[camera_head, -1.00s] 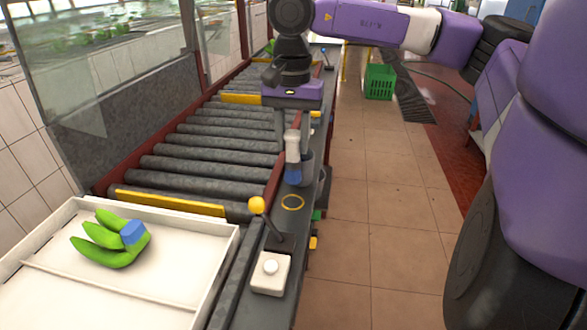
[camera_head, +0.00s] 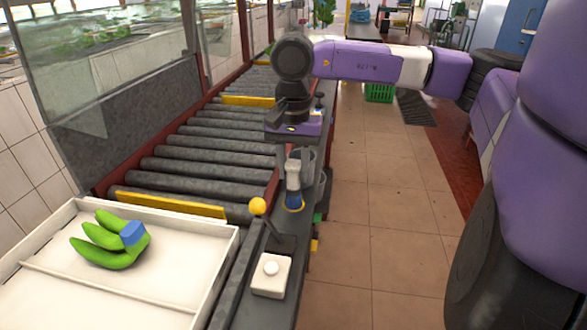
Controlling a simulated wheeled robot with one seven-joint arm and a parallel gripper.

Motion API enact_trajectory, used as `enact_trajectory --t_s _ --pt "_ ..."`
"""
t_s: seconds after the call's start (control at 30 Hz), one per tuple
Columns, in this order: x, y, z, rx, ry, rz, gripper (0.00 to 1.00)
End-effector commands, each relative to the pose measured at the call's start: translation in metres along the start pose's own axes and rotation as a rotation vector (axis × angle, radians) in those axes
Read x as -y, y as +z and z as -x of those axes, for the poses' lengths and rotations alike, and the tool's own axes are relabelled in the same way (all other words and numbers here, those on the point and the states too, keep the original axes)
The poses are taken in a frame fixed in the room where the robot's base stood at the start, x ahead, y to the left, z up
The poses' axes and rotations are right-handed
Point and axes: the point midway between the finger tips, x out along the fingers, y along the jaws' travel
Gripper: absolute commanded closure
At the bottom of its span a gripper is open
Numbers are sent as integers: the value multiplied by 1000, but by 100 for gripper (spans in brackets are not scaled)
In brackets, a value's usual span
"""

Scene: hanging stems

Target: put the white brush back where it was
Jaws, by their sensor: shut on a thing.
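The white brush (camera_head: 293,176) has a pale handle and blue bristles pointing down. It is upright over the dark ledge beside the rollers. My gripper (camera_head: 294,160) is shut on the top of its handle, reaching down from above. The bristles overlap the yellow ring (camera_head: 300,207) marked on the ledge; I cannot tell whether they touch the surface. Part of the ring is hidden behind the bristles.
A grey cup (camera_head: 308,163) stands just behind the brush. A lever with a yellow knob (camera_head: 257,206) and a white button box (camera_head: 271,275) are in front. A white tray (camera_head: 190,225) with green bananas (camera_head: 105,243) is at left.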

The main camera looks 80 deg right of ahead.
Motion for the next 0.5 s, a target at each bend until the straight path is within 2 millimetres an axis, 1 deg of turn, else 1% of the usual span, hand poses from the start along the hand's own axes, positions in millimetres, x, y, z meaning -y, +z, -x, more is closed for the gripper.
enact_trajectory --t_s 0.03,0.07,0.1,0.17,0.5 --pt "0 0 -3 0 0 0 100" --pt "0 0 -2 0 0 0 63" --pt "0 0 -1 0 0 0 55" --pt "0 0 -1 0 0 0 45" --pt "0 0 0 0 0 0 45"
